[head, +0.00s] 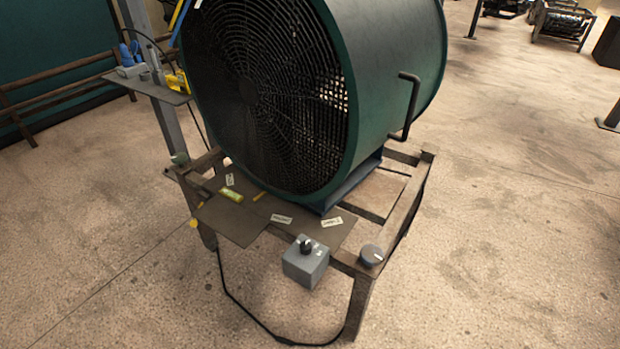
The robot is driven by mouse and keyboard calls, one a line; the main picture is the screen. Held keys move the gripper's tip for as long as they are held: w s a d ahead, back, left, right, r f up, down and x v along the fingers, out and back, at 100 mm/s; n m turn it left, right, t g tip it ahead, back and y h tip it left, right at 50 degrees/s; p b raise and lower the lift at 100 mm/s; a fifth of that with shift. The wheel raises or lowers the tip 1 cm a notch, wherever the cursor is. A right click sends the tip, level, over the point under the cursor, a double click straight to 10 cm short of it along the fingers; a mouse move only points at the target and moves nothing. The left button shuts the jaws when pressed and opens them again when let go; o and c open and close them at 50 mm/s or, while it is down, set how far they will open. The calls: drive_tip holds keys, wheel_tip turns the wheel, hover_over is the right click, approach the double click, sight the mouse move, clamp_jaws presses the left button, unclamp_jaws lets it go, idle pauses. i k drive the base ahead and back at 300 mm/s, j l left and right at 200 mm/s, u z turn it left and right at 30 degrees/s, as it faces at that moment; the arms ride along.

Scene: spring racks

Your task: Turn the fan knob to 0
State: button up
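A large green drum fan (390,70) with a dark round grille (270,95) stands on a metal frame. A small grey control box (305,265) is fixed at the frame's front edge. A black knob (305,243) sits on top of the box, with small pale markings near it. The markings are too small to read, so I cannot tell the knob's setting. A round grey-blue cap or dial (372,254) sits on the frame's front right corner, apart from the box. My gripper is not in view.
The frame's plate (235,215) carries several labels and a yellow-green item (231,195). A black cable (245,312) hangs from the frame to the floor. A post with a small shelf (160,90) stands at left.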

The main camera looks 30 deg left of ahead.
sight(305, 247)
drive_tip(key=i+u, duration=0.35)
drive_tip(key=i+l+u, duration=0.15)
drive_tip(key=u, duration=0.15)
drive_tip(key=i, duration=0.1)
